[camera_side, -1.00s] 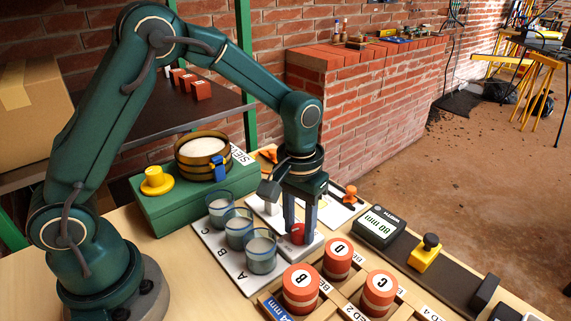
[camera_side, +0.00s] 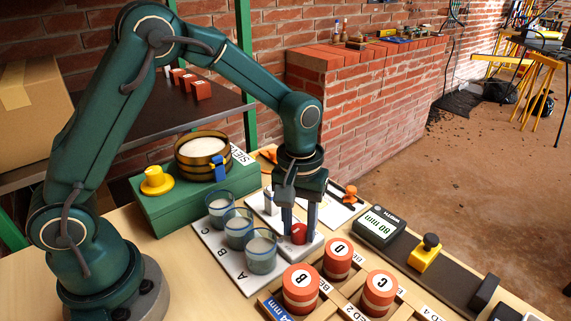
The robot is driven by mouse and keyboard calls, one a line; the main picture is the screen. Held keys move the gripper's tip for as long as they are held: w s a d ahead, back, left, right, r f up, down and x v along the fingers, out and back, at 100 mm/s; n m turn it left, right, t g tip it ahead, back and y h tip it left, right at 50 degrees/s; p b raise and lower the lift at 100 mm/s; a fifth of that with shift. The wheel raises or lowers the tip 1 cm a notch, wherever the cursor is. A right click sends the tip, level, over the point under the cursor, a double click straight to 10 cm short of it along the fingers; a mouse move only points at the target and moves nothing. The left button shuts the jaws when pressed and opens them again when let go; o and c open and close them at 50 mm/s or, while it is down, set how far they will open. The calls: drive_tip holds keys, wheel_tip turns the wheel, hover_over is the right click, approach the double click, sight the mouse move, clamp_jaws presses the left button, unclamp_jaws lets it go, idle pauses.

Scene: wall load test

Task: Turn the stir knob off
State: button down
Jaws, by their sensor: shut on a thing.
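A small red knob (camera_side: 299,233) sits on the white stirrer base (camera_side: 284,246) at the middle of the bench. My gripper (camera_side: 299,229) points straight down over it, with its dark blue fingers on either side of the knob. The fingers are shut on the knob, which shows between them. The knob's exact angle is too small to tell. Part of the stirrer base behind the fingers is hidden.
Glass beakers (camera_side: 261,250) stand on a white tray (camera_side: 215,243) marked A, B, C just left. Red lettered cylinders (camera_side: 300,289) stand in a wooden rack in front. A digital width gauge (camera_side: 379,227) lies right; a sieve (camera_side: 203,151) sits on a green box behind.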

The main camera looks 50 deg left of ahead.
sight(299, 228)
drive_tip(key=c, duration=0.5)
unclamp_jaws()
drive_tip(key=shift+r, duration=2.6)
drive_tip(key=shift+a, duration=0.1)
